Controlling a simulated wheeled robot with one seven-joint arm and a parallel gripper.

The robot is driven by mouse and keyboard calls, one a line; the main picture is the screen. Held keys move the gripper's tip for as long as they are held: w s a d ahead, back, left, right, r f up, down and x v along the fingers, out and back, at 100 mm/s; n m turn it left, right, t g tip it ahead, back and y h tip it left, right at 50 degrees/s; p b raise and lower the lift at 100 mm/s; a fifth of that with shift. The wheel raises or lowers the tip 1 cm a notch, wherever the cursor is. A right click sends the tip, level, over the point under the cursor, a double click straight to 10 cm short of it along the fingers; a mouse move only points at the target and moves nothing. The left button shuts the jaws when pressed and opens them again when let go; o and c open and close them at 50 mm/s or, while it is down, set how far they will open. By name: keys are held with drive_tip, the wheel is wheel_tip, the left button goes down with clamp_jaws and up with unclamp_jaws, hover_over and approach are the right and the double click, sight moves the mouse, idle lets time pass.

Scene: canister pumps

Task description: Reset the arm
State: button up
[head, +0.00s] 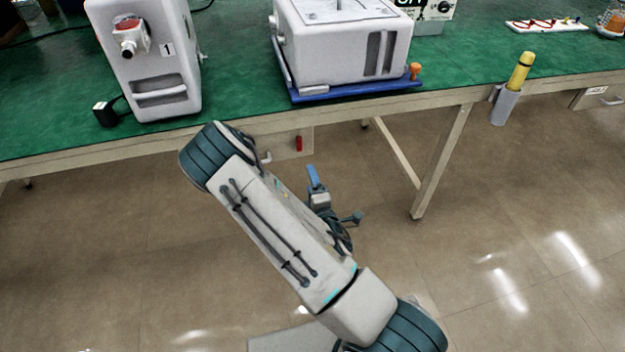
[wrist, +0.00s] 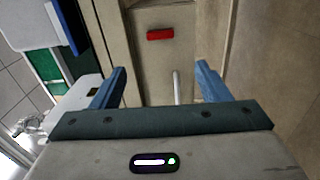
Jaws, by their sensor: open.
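My gripper shows in the wrist view (wrist: 160,82) with its two blue fingers wide apart and nothing held between them. In the head view my gripper (head: 314,178) is partly hidden behind my arm. One blue finger shows, below and in front of the green-topped table's edge (head: 350,104). My arm reaches up from the bottom of the head view and bends near that edge. A pale rod-like handle (wrist: 177,88) on the wooden front under the table appears between the fingers in the wrist view. I cannot tell its distance from them.
A red piece (head: 299,143) is on the wooden front. On the table stand a white canister marked 1 (head: 150,60) and a white box-shaped unit (head: 345,45) on a blue tray (head: 360,92). A yellow-topped cylinder (head: 520,72) sits in a grey holder at right. Floor at right is clear.

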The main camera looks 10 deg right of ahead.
idle(0.5)
wheel_tip(320, 180, up, 16)
drive_tip(key=s+m+g+h+p, duration=0.1)
drive_tip(key=m+g+p, duration=0.8)
drive_tip(key=m, duration=0.5)
drive_tip(key=s+r+m+g+y+p, duration=0.1)
drive_tip(key=s+r+m+g+p, duration=0.3)
drive_tip(key=s+r, duration=1.7)
drive_tip(key=g+p, duration=0.2)
drive_tip(key=p, duration=0.1)
drive_tip(key=shift+d+r, duration=0.15)
drive_tip(key=shift+r, duration=0.25)
